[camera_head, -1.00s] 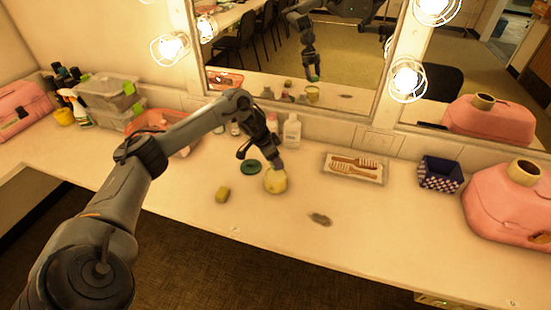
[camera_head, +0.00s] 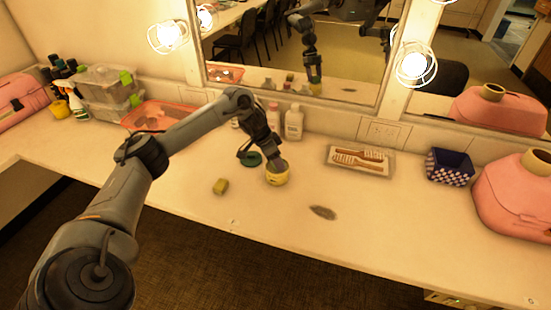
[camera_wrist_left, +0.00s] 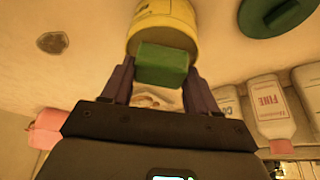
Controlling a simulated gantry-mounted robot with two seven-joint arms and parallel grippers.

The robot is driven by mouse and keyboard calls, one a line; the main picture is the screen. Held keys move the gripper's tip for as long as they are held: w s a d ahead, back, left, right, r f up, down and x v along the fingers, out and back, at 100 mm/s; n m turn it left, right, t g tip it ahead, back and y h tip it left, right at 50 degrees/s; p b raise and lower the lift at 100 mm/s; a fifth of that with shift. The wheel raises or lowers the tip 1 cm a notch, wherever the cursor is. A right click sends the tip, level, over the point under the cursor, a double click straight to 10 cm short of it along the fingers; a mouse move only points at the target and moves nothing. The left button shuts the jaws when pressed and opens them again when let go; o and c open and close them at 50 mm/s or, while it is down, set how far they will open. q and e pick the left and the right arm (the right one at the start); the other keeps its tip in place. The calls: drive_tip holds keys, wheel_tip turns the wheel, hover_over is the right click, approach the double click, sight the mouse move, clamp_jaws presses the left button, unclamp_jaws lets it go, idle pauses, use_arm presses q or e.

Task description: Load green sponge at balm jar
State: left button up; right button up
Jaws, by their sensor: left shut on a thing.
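My left gripper (camera_head: 278,161) is at the mouth of the yellow balm jar (camera_head: 278,178), which stands upright on the counter. In the left wrist view, the green sponge (camera_wrist_left: 161,65) is between my two fingers (camera_wrist_left: 160,78). It overlaps the near part of the balm jar (camera_wrist_left: 163,15) there; I cannot tell how far it is inside. In the head view the gripper hides the sponge. The round dark green lid (camera_head: 251,159) lies flat behind the jar, to its left. My right gripper is not in view.
White bottles (camera_head: 293,122) stand behind, against the mirror wall. A tray with brushes (camera_head: 360,159), a checked blue box (camera_head: 449,167) and a pink case (camera_head: 512,195) are to the right. A dark smudge (camera_head: 323,212) marks the front counter.

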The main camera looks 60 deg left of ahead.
use_arm(q)
drive_tip(key=shift+f, duration=0.35)
idle(0.8)
idle(0.7)
idle(0.7)
drive_tip(key=shift+f+p, duration=0.1)
drive_tip(key=shift+p, duration=0.35)
idle(0.7)
drive_tip(key=shift+r+p, duration=0.6)
drive_tip(key=shift+p, duration=0.1)
wheel_tip(320, 180, up, 6)
drive_tip(key=p, duration=0.7)
